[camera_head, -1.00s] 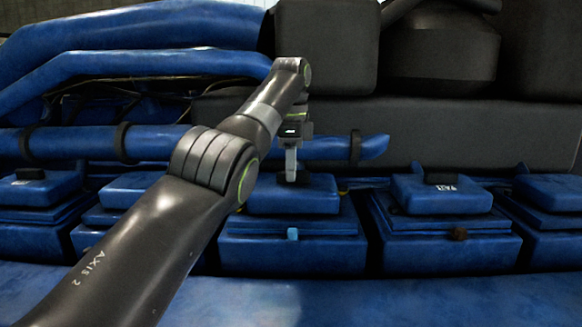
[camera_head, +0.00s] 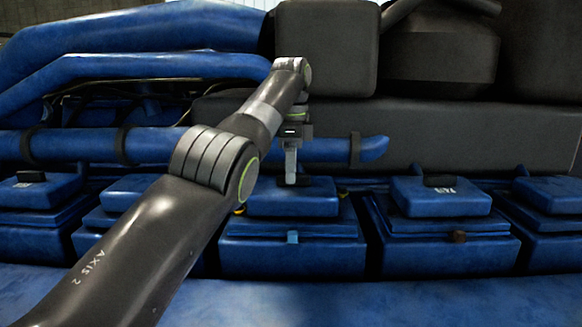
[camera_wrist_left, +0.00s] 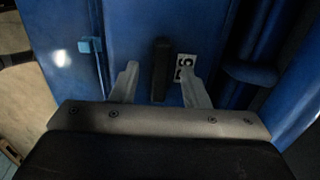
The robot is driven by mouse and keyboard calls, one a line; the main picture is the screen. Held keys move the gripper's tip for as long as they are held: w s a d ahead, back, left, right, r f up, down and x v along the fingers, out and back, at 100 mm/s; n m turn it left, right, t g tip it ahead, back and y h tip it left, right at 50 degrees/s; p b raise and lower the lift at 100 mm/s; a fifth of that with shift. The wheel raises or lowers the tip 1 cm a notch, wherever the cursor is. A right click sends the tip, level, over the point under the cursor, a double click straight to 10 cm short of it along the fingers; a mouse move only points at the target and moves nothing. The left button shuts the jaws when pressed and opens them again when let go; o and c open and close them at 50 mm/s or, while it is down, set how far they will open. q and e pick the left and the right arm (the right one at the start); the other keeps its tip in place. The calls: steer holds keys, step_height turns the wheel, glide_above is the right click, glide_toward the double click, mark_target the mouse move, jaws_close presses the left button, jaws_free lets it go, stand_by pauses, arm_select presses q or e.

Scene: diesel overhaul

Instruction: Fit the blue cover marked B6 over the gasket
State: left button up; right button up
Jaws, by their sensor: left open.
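The blue cover (camera_head: 312,197) sits on a blue block in the middle of the row in the head view. A white label (camera_wrist_left: 185,68), turned sideways and seeming to read B6, shows in the left wrist view beside the cover's dark upright handle (camera_wrist_left: 160,70). My left gripper (camera_head: 291,182) points down at the handle. In the wrist view its open fingers (camera_wrist_left: 158,82) stand either side of the handle, with gaps showing, one finger partly over the label. The gasket is not visible; whether the cover is fully seated on it I cannot tell. My right gripper is not in view.
Similar blue covers stand on both sides, the right one (camera_head: 440,197) with a dark handle and label. A light blue tab (camera_head: 292,236) is on the block's front. A blue pipe (camera_head: 330,149) and grey housing (camera_head: 460,130) lie close behind.

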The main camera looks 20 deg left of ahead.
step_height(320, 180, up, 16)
steer(key=p, duration=1.5)
steer(key=shift+p, duration=0.3)
